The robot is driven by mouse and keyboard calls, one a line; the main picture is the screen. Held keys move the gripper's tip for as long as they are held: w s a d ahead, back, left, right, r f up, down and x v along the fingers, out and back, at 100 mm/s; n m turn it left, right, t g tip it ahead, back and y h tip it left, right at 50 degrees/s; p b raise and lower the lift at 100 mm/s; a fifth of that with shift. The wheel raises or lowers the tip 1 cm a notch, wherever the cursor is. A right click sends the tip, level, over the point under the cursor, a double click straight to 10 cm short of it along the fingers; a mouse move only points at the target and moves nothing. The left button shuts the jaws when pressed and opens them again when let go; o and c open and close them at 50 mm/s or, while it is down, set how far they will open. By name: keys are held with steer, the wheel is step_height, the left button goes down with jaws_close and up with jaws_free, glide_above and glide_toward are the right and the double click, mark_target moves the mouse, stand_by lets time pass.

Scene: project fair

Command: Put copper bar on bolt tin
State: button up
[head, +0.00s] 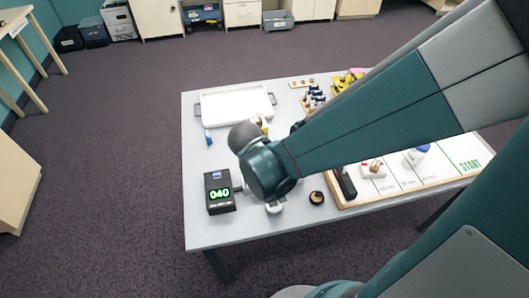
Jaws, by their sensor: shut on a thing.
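My arm's wrist hangs over the left middle of the table in the head view, and my gripper's fingers are hidden behind it. I cannot make out the copper bar. I cannot tell for sure which thing is the bolt tin. A small pale round thing (275,209) stands partly covered just below my wrist. A small dark round thing with a tan top (317,198) stands to the right of it.
The grey table (205,233) holds a white tray (236,104) at the back left and a black box with a green "040" display (219,193) at the front left. A blue item (208,138) lies below the tray. A white board marked START (440,176) fills the right side.

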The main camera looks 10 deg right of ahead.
steer(key=shift+f+b, duration=0.6)
steer(key=shift+f, duration=1.3)
steer(key=shift+f, duration=0.15)
steer(key=o, duration=0.9)
steer(key=shift+r, duration=0.2)
steer(key=p+v, duration=0.3)
steer(key=v, duration=0.9)
steer(key=shift+p, duration=0.3)
